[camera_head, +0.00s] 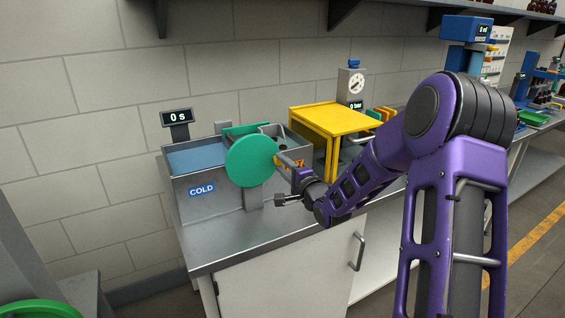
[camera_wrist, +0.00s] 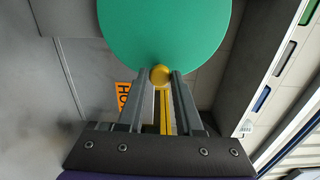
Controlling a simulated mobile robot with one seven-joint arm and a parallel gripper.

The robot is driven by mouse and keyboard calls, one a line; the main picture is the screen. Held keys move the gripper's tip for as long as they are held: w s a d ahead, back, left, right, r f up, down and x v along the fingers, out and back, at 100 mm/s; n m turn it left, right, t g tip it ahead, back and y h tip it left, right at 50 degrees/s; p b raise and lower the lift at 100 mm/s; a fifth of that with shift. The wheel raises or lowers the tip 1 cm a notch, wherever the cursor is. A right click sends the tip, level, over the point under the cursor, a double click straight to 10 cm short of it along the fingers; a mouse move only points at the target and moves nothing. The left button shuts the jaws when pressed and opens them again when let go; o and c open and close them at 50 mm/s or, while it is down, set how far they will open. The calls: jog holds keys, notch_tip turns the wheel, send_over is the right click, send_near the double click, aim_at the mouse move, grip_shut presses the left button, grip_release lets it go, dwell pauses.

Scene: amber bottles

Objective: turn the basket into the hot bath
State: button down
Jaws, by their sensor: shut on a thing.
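A green disc (camera_head: 249,162) stands upright at the front of the steel baths, on a grey post. A yellow knob (camera_wrist: 160,75) sits at its edge. My gripper (camera_head: 279,160) is shut on this knob; in the wrist view its two fingers (camera_wrist: 160,82) stand either side of it. The cold bath (camera_head: 183,181), with blue water, is left of the disc. An orange HOT label (camera_wrist: 123,100) marks the bath on the right, mostly hidden by the disc and my arm. A green-edged part (camera_head: 243,129) shows behind the disc; I cannot tell whether it is the basket.
A display reading 0 s (camera_head: 177,117) stands behind the cold bath. A yellow stand (camera_head: 330,120) is close on the right, with a dial device (camera_head: 352,84) behind it. The steel counter (camera_head: 222,242) is clear in front of the cold bath.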

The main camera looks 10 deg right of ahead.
jog(key=shift+f+m, duration=0.3)
jog(key=shift+f, duration=0.05)
dwell(0.4)
jog(key=c, duration=0.6)
grip_release()
jog(key=shift+r, duration=0.1)
jog(key=v, duration=1.7)
jog(key=shift+s, duration=0.2)
